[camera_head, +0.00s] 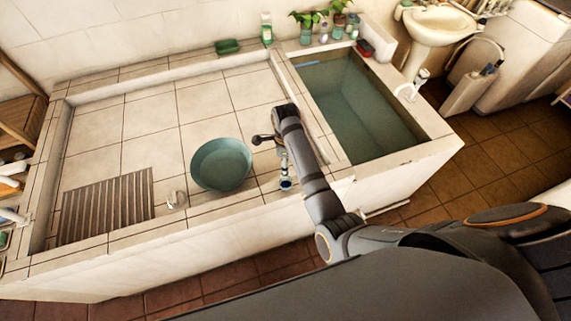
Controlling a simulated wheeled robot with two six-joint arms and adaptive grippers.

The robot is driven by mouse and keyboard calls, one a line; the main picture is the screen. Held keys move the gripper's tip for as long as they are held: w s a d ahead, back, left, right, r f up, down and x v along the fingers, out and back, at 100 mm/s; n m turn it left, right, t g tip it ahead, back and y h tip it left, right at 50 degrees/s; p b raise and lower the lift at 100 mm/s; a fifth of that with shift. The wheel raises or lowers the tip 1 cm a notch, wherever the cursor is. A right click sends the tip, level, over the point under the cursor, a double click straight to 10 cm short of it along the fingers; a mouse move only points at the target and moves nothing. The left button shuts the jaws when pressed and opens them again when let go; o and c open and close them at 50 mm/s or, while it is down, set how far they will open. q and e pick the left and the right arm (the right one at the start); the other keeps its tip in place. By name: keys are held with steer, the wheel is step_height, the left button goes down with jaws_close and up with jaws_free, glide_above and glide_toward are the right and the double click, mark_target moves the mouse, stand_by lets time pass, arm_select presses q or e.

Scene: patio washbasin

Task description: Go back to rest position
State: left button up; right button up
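My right arm comes in from the right and reaches up over the tiled washbasin (200,110). My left gripper is out of view.
A water-filled tank (355,105) lies right of my forearm. A tap (285,183) stands beside the bowl, close to my arm. A ribbed washboard (105,207) lies left. Bottles and plants (305,20) line the back ledge. The tiled floor (500,165) is clear at right.

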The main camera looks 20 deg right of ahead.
stand_by(0.3)
steer(key=s+d+n+t, duration=0.2)
steer(key=s+d+n, duration=0.6)
steer(key=s+n, duration=0.25)
steer(key=s+d+r+n+t, duration=0.2)
steer(key=s+r+n, duration=0.65)
steer(key=n, duration=0.45)
step_height(320, 180, down, 32)
steer(key=s+d+g+b, duration=0.2)
steer(key=b, duration=0.5)
steer(key=s+f+b, duration=0.3)
steer(key=s+f, duration=0.6)
steer(key=f, duration=0.3)
steer(key=s+d+f+b, duration=0.1)
steer(key=s+f+b, duration=0.2)
steer(key=s+f, duration=0.7)
step_height(320, 180, down, 3)
steer(key=shift+s+d+f+m+g+h, duration=0.15)
steer(key=shift+s+m+g+h, duration=0.1)
steer(key=shift+m+g+h, duration=0.2)
steer(key=shift+o, duration=0.5)
